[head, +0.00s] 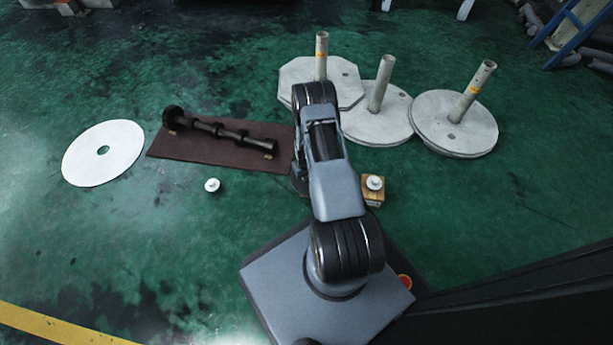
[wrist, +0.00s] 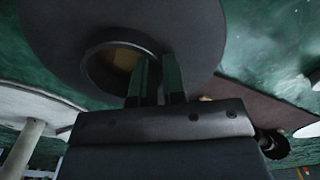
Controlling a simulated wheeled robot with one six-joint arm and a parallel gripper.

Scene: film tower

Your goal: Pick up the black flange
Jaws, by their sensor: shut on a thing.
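The black flange (wrist: 205,30) is a wide dark disc with a round hole, filling the upper middle of the wrist view. My gripper (wrist: 157,68) is shut on it, with one finger in the hole and the other outside it, over the disc's face. Through the hole a tan patch shows. In the head view my arm hides the gripper, and I cannot make out the flange there. How high the flange is above the floor is not clear.
A brown board (head: 170,150) carrying a black shaft (head: 215,129) lies left of my arm; a white disc (head: 85,155) lies farther left. Three pale bases with upright posts (head: 380,83) stand right. Small white knobs sit on the floor (head: 212,185) and a wooden block (head: 373,198).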

